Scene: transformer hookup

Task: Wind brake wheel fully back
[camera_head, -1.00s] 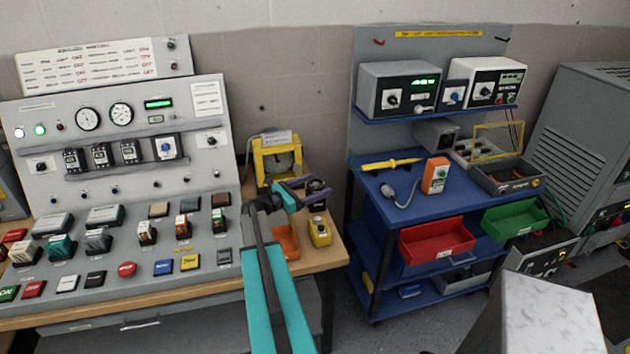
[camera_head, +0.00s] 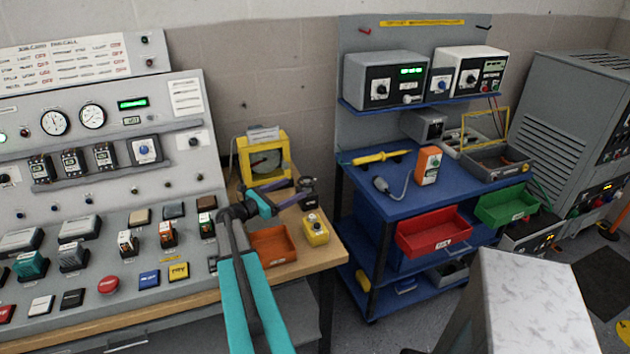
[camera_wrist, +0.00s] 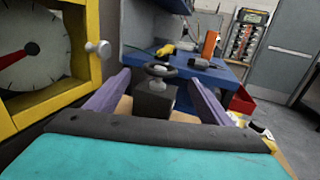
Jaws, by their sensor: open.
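The brake wheel (camera_wrist: 160,70) is a small dark handwheel on top of a black box (camera_wrist: 154,100). In the wrist view it stands upright straight ahead, between the tips of my purple fingers. My gripper (camera_wrist: 158,80) is open, with one finger at each side of the wheel and a visible gap to it. In the head view the brake wheel (camera_head: 307,182) is a small dark shape at the fingertips, partly hidden by my gripper (camera_head: 291,192). Any mark showing the wheel's turn is too small to read.
A yellow-framed dial (camera_head: 264,142) stands behind my gripper; in the wrist view its frame and knob are close at left. An orange tray (camera_head: 272,247) and yellow button box (camera_head: 316,230) sit on the bench. A blue cart (camera_head: 400,200) stands at right.

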